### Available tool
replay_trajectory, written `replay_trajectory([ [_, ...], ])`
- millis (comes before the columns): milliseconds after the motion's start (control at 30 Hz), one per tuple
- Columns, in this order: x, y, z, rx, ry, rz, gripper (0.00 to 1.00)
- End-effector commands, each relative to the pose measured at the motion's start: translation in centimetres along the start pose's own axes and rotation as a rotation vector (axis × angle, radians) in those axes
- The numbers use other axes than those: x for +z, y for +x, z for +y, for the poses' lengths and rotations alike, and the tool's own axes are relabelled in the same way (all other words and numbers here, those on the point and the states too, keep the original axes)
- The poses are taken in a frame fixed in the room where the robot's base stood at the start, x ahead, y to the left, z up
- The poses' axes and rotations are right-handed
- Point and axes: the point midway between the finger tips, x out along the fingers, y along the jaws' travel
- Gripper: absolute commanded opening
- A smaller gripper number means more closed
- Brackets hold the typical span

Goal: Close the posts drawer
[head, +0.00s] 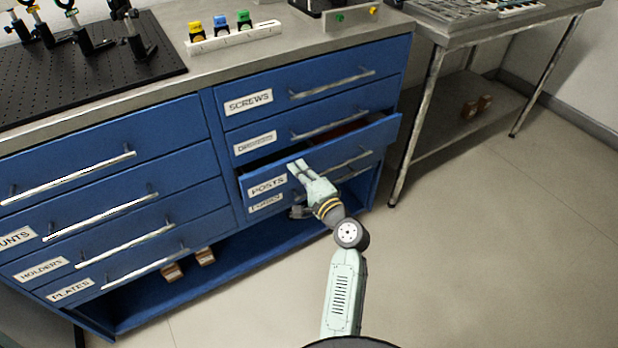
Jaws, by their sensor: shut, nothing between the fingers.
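The posts drawer (365,141) is the blue drawer labelled POSTS in the right-hand column of the cabinet. It stands partly pulled out, with a dark gap and some reddish contents showing behind its front. Its metal handle (352,161) runs across the right part of the front. My gripper (297,168) is shut and empty, with its fingertips at the drawer front just right of the label. I cannot tell whether they touch it. My gripper and wrist hide part of the front and of the drawer below.
The screws drawer (290,93) and the drawer under it look closed. A steel side table (440,105) with a low shelf stands to the right. Optics parts and a black breadboard (100,80) sit on the cabinet top. The floor (480,240) at right is clear.

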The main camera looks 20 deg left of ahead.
Motion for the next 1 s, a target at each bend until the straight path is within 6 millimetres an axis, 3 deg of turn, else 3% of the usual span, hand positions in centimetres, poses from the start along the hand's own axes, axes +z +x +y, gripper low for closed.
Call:
replay_trajectory([
  [200,0.0,1.4,-0.1,0.000,0.000,0.000,0.00],
  [567,0.0,1.6,0.1,0.000,0.000,0.000,0.00],
  [800,0.0,4.1,0.1,0.000,0.000,0.000,0.00],
  [1000,0.0,4.0,0.0,0.000,0.000,0.001,0.00],
])
